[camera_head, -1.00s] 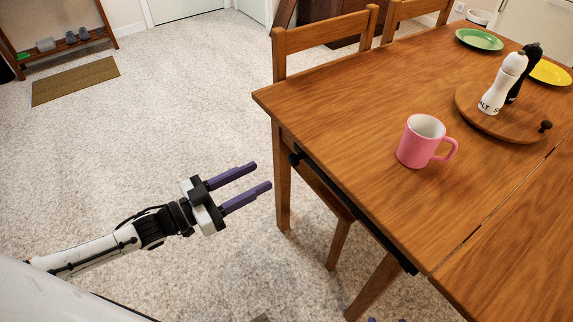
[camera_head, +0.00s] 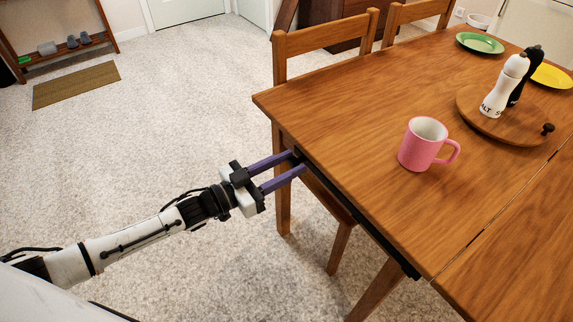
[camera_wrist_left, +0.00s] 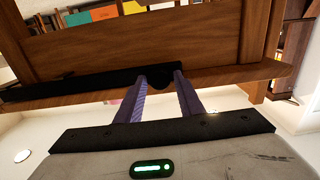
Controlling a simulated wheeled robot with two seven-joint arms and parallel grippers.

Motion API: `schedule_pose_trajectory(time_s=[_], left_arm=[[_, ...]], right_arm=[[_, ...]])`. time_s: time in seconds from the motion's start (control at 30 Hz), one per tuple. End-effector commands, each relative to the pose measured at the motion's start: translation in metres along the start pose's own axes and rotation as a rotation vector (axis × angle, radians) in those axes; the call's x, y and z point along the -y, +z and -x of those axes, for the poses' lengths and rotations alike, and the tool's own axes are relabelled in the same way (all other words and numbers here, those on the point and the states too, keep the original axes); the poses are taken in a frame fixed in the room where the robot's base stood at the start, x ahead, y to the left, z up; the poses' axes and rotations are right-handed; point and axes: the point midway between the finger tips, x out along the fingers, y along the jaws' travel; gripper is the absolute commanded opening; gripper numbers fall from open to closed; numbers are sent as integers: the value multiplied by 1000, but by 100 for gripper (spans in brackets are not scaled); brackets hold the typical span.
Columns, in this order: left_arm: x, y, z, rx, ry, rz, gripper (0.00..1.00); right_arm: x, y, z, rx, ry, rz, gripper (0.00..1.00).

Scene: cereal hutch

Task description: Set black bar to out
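The black bar (camera_head: 368,221) runs along the underside of the table's near left edge. It also shows in the left wrist view (camera_wrist_left: 70,85). Its round black knob (camera_wrist_left: 161,81) is at the bar's far end. My left gripper (camera_head: 298,162) reaches to this knob from the left, with its purple fingers on either side of it. In the left wrist view the knob sits between the fingertips (camera_wrist_left: 161,79), with little or no gap; whether they press on it I cannot tell. My right gripper is not in view.
The wooden table (camera_head: 350,130) carries a pink mug (camera_head: 420,150), a round board (camera_head: 500,125) with white and black shakers, a green plate (camera_head: 480,42) and a yellow plate (camera_head: 552,77). Chairs stand beside it.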

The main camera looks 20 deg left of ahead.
Motion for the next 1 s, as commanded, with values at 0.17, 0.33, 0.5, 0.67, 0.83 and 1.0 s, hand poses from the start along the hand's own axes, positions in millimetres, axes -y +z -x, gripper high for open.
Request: schedule_pose_trajectory(time_s=[0.17, 0.33, 0.5, 0.67, 0.83, 1.0], left_arm=[[0, 0, 0, 0, 0, 0, 3], [0, 0, 0, 0, 0, 0, 0], [-11, -2, 0, -1, 1, 2, 0], [-42, -5, 1, -1, 3, 7, 0], [-89, -5, 1, 0, 2, 9, 0], [-136, -4, 0, -2, 1, 8, 0]], right_arm=[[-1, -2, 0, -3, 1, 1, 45], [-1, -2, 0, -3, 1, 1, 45], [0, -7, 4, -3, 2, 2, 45], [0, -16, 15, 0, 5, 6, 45], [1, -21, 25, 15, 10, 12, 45], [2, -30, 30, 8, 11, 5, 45]])
